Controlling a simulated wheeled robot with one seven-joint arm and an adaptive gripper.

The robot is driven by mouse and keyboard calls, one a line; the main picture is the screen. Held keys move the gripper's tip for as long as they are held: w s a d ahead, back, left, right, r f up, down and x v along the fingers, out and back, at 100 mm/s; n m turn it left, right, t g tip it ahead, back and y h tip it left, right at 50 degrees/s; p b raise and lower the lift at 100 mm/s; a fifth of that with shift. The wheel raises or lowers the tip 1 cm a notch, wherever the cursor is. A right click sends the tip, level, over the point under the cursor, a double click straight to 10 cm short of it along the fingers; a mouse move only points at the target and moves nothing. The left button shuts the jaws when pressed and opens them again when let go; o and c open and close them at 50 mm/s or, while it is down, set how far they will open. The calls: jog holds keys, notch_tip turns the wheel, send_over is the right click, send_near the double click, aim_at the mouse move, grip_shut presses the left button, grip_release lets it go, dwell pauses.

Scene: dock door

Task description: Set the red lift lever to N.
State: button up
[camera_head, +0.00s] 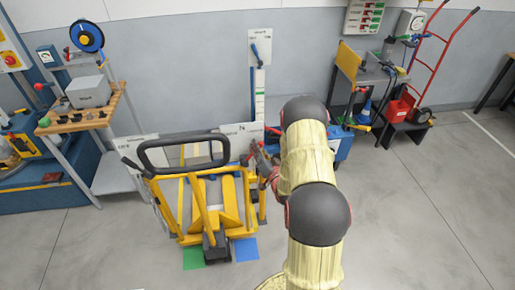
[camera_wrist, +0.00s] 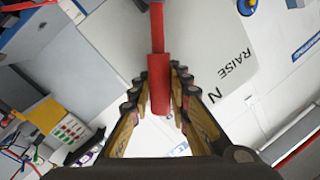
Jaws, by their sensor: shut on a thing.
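The red lift lever (camera_wrist: 159,70) runs down from the top centre of the wrist view, its thick red grip between the fingers. My gripper (camera_wrist: 158,88) is shut on this grip, one finger on each side. A pale plate (camera_wrist: 205,35) lies behind, with the word RAISE and below it the letter N (camera_wrist: 214,95), both to the right of the lever in the picture. Any other marks are hidden or out of view. In the head view my gripper (camera_head: 262,162) is right of the black handle loop; the lever cannot be made out clearly there.
A yellow lift truck (camera_head: 200,205) with a black handle loop (camera_head: 183,152) stands close to the left of my gripper. A workbench (camera_head: 85,118) is at left. A red hand truck (camera_head: 430,65) and a side table (camera_head: 370,75) are at right.

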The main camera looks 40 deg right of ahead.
aim_at(241, 141)
grip_shut()
jog(key=shift+r, duration=0.1)
dwell(0.3)
jog(key=a+n, duration=0.1)
jog(key=w+a+r+n+b, duration=0.1)
jog(key=n, duration=0.1)
jog(key=shift+w+a+g, duration=0.15)
jog(key=shift+w+g, duration=0.05)
jog(key=shift+g, duration=0.2)
jog(key=shift+w+a+r+n+g+b, duration=0.15)
jog(key=shift+w+a+n+g+b, duration=0.2)
jog(key=shift+a+n, duration=0.4)
jog(key=shift+w+a+r+n+g+b, duration=0.15)
jog(key=shift+w+a+n+b, duration=0.35)
jog(key=shift+n, duration=0.35)
jog(key=shift+a, duration=0.1)
jog(key=o, duration=0.6)
grip_release()
jog(key=shift+c, duration=0.2)
jog(key=shift+s, duration=0.1)
